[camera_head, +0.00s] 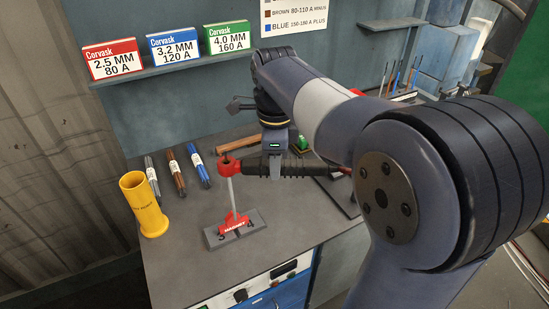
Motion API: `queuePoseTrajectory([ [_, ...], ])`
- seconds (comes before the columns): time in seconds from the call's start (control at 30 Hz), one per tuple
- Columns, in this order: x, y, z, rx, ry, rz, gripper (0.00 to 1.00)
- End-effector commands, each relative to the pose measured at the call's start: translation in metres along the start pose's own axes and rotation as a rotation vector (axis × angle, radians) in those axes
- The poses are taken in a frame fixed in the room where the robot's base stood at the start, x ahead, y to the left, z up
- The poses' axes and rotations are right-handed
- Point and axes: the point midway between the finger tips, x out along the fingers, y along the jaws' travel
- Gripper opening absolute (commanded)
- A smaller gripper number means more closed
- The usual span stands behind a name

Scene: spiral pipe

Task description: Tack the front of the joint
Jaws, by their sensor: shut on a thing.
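My gripper (277,157) is shut on the black ribbed handle of an electrode holder (262,168), which lies about level over the bench. Its red head (230,166) points left, and a pale grey rod (230,191) runs down from it toward the workpiece. The grey metal plates (215,238) of the joint lie on the bench, with a red magnet (236,224) marked MAGNET on top. The rod's lower end overlaps the magnet in this view; I cannot tell whether it touches. The joint line and fingertips are largely hidden.
A yellow cup (145,207) stands at the bench's left. Grey (152,176), brown (177,176) and blue (197,168) rod bundles lie behind. A wooden-handled tool (237,144) lies farther back. Labelled boxes (173,47) fill a shelf. My arm covers the right side.

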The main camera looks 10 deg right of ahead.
Motion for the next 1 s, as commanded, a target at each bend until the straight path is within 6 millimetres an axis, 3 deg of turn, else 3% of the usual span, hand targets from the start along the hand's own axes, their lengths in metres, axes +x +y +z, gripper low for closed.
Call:
queuePoseTrajectory([
  [0.23, -0.003, 0.0, 0.001, 0.0, 0.0, -0.001, 0.08],
  [0.7, 0.042, 0.0, 0.001, 0.0, 0.0, -0.001, 0.08],
  [1.0, 0.047, 0.0, 0.001, 0.0, 0.0, -0.002, 0.08],
])
